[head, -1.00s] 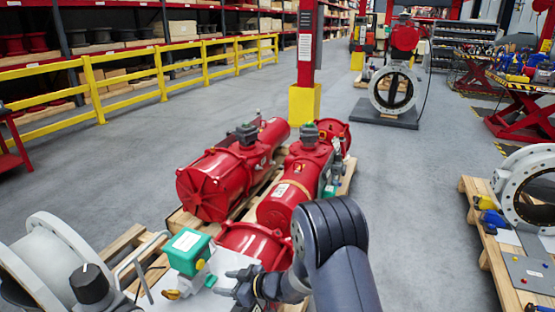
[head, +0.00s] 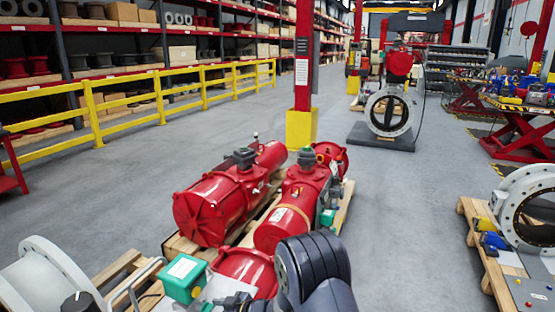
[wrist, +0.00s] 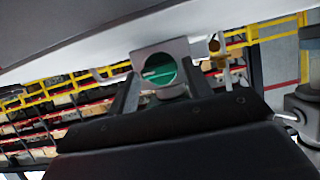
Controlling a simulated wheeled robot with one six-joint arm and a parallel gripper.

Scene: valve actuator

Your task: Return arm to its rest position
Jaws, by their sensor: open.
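My arm (head: 315,270) rises from the bottom middle of the head view. My gripper is partly cut off at the bottom edge there, beside a green box (head: 183,278) with a white top label. In the wrist view my gripper (wrist: 163,92) is open, with its two dark fingers apart. A grey housing with a round green face (wrist: 163,74) shows between and beyond the fingers. I cannot tell from this view whether they touch it. No object is seen gripped.
Red actuators (head: 222,200) lie on a pallet just beyond my arm. A white flanged ring (head: 45,280) is at lower left. Another flanged valve (head: 525,205) stands on a pallet at right. A red post with yellow base (head: 302,128) stands behind. Grey floor is clear right of centre.

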